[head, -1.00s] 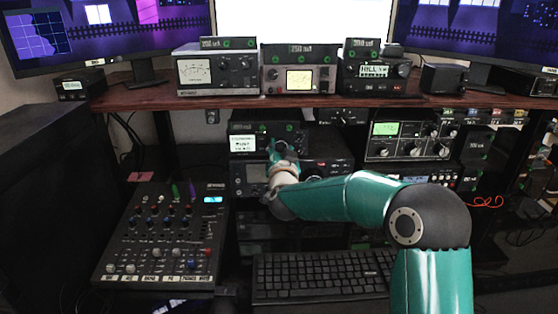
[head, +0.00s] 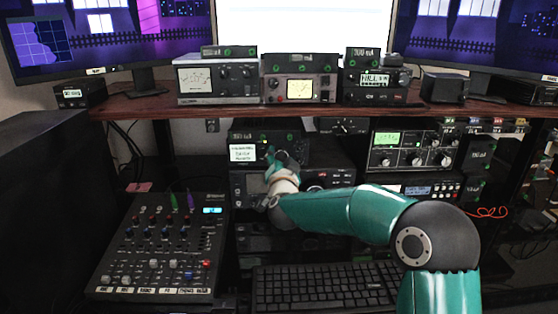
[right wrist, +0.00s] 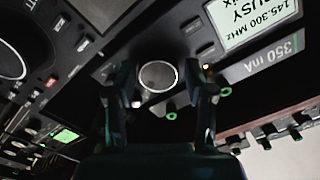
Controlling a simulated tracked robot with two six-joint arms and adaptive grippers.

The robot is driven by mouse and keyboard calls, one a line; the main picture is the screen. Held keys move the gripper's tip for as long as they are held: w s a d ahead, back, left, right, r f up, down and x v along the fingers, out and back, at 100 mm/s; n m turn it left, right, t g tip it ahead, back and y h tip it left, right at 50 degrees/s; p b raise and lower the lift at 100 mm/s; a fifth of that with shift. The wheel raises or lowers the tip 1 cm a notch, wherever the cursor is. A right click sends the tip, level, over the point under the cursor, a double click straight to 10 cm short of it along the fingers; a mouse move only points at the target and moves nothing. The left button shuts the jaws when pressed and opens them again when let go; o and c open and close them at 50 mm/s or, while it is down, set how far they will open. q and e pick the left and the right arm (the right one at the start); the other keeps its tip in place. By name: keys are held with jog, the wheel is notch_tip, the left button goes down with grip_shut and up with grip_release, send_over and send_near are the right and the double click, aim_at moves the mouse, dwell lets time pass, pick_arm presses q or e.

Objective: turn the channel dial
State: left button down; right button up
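My right gripper (right wrist: 166,78) is open, with one finger on each side of the knob and gaps visible between. Whether the fingertips reach the knob's depth is unclear. In the head view my right gripper (head: 283,158) is in front of the radio and hides the knob. My left gripper is not in view.
A mixer (head: 160,245) stands at lower left and a keyboard (head: 320,284) at the bottom middle. A wooden shelf (head: 215,110) with meters runs just above the radio. Another radio lies directly below, its screen (head: 256,184) partly covered by my arm. A green-screen unit (head: 410,150) is to the right.

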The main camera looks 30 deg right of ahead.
jog(key=shift+s, duration=0.1)
jog(key=v, duration=1.2)
dwell(1.5)
